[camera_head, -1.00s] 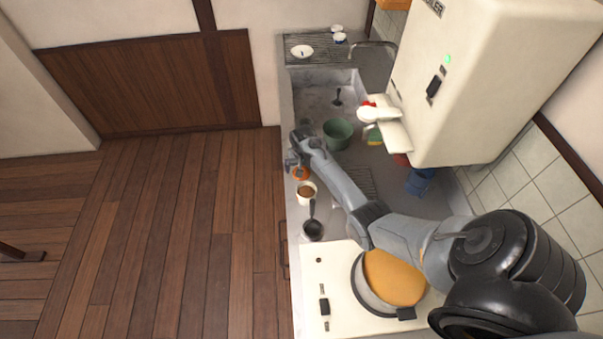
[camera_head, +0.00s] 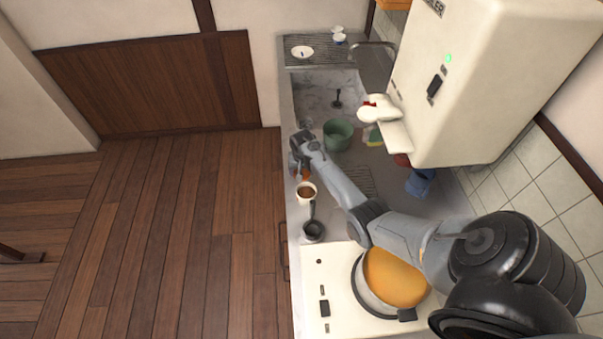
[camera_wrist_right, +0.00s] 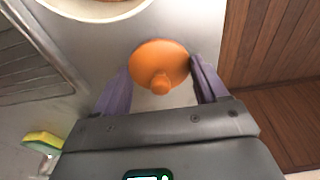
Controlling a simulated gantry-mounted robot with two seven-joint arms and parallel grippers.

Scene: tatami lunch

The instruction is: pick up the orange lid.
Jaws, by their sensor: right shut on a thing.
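The orange lid (camera_wrist_right: 158,62), a round disc with a small knob, sits between the two purple fingers of my right gripper (camera_wrist_right: 161,74). The gripper is shut on it. In the head view only a small orange part of the lid (camera_head: 306,175) shows below my right gripper (camera_head: 296,164), and it looks tilted. The gripper is over the front edge of the grey counter. My left gripper is not in view.
A white cup with brown contents (camera_head: 306,192) stands close to the lid, with a dark ladle or small pan (camera_head: 313,230) beyond it. A green bucket (camera_head: 338,134) is near the sink. A large pot (camera_head: 362,285) with an orange-brown top sits on the stove.

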